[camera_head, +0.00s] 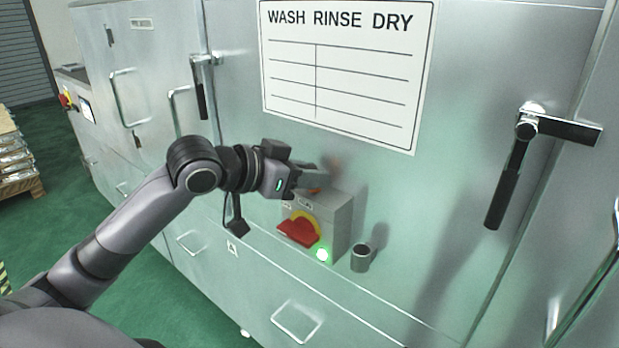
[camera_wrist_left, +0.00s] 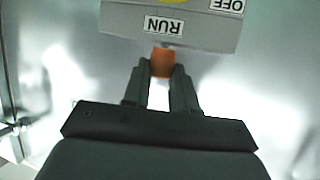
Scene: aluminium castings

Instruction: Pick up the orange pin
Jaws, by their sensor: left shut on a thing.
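The orange pin (camera_wrist_left: 163,62) shows in the left wrist view between my left fingertips, beside the box face marked RUN. In the head view only a small bit of orange (camera_head: 314,190) shows under the fingers, by the top of the grey switch box (camera_head: 337,222). My left gripper (camera_head: 316,180) is shut on the pin. In the left wrist view the fingers (camera_wrist_left: 161,74) have the pin between their tips; its far end is hidden at the box. I cannot tell whether the pin still sits in the box. My right gripper is not in view.
The box carries a red handle (camera_head: 297,233) on a yellow disc and a lit green lamp (camera_head: 322,255). A small grey cup-like holder (camera_head: 361,258) is to its right. Door levers (camera_head: 507,185) stick out from the metal cabinet. A white WASH RINSE DRY sign (camera_head: 345,75) is above.

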